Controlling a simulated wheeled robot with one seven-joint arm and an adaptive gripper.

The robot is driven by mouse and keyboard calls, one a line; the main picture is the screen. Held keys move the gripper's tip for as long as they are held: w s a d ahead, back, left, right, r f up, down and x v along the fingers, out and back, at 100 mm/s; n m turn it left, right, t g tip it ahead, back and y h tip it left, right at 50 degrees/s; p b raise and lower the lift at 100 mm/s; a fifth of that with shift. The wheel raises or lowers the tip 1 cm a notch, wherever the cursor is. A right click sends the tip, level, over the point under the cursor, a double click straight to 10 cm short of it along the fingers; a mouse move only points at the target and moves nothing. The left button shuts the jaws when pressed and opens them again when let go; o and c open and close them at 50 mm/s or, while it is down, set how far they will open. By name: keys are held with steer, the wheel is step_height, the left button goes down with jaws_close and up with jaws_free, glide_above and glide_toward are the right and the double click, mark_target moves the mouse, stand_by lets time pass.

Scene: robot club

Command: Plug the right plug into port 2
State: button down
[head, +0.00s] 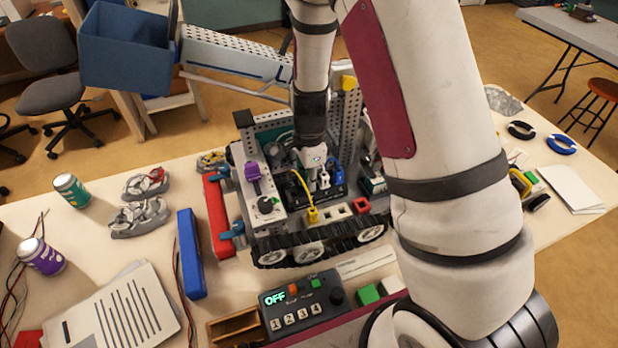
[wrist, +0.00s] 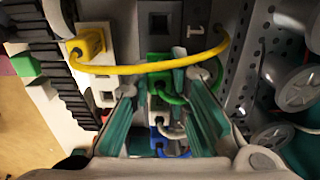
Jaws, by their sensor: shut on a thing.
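In the head view my gripper (head: 318,172) points down into the tracked robot (head: 300,205) on the table. In the wrist view its two teal fingers (wrist: 160,88) are closed in around a row of plugs. A green plug (wrist: 158,75) with a green cable lies between the fingertips. A grey-white plug with a white cable (wrist: 170,127) and a blue plug (wrist: 160,133) sit nearer the palm. I cannot tell clearly which plug is gripped. A dark square port (wrist: 159,23) sits ahead, beside a label "1" (wrist: 190,28). I cannot make out a label 2.
A yellow plug (wrist: 89,43) sits in a white block, its yellow cable arching across in front of the fingers. A perforated plate (wrist: 248,50) and wheels (wrist: 297,90) stand close on the right. A control box (head: 303,304) reading "OFF" lies in front of the tracked robot.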

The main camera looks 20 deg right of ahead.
stand_by(0.5)
steer(key=c, duration=1.4)
jaws_free()
steer(key=shift+c, duration=0.2)
steer(key=shift+r+p, duration=1.6)
steer(key=shift+r, duration=1.4)
